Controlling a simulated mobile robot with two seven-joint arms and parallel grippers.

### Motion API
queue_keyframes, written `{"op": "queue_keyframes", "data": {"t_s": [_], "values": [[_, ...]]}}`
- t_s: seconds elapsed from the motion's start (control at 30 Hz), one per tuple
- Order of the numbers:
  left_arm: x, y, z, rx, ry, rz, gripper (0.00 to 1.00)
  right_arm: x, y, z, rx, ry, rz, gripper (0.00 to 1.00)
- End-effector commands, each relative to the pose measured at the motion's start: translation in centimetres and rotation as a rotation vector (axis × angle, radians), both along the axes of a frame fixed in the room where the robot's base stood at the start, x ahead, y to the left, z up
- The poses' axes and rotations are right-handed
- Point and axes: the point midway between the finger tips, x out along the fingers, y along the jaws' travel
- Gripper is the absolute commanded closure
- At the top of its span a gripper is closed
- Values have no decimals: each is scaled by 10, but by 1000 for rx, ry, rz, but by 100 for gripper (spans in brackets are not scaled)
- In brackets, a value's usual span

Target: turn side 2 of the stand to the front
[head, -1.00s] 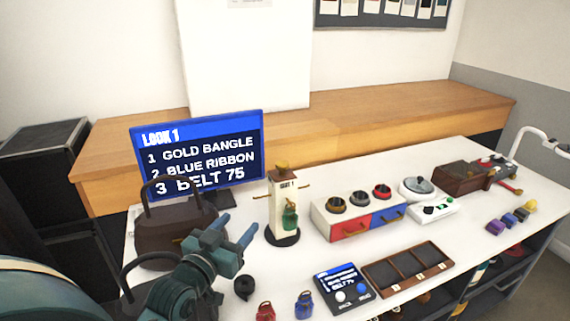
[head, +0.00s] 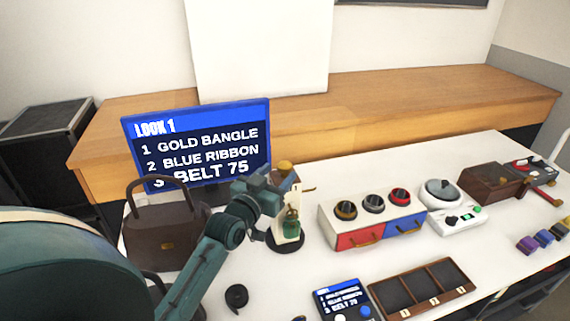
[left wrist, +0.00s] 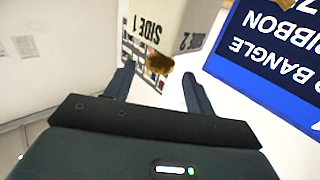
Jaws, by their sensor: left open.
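The stand (head: 293,207) is a white post on a round black base with a brown-gold knob (head: 285,165) on top and side pegs. A green bottle-like piece hangs on its front. In the left wrist view the stand (left wrist: 165,18) shows upside down, with faces lettered SIDE 1 and SIDE 2 meeting at an edge. My left gripper (head: 268,188) is at the stand's upper left, hiding part of it. In the left wrist view its open fingers (left wrist: 158,88) straddle the view of the knob (left wrist: 160,64); contact cannot be told. My right gripper is out of view.
The LOOK 1 screen (head: 200,140) stands behind my left gripper. A brown handbag (head: 160,235) is left of it. A drawer box (head: 365,215) with red and blue drawers is to the right. A black roll (head: 236,297) and a compartment tray (head: 425,290) lie in front.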

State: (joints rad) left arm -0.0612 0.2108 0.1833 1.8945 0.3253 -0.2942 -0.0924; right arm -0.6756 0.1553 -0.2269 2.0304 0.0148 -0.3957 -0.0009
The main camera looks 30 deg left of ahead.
Motion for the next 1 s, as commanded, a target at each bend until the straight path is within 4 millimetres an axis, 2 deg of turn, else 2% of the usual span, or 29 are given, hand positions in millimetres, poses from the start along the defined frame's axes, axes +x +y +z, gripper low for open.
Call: {"op": "queue_keyframes", "data": {"t_s": [0.1,0.3,0.67,1.0], "values": [[22,2,1,0,0,-1,45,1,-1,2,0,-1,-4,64],[41,3,0,0,0,0,45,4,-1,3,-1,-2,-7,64],[45,3,-1,1,1,-1,46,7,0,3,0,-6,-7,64],[44,3,-1,1,1,0,74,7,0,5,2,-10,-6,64]]}}
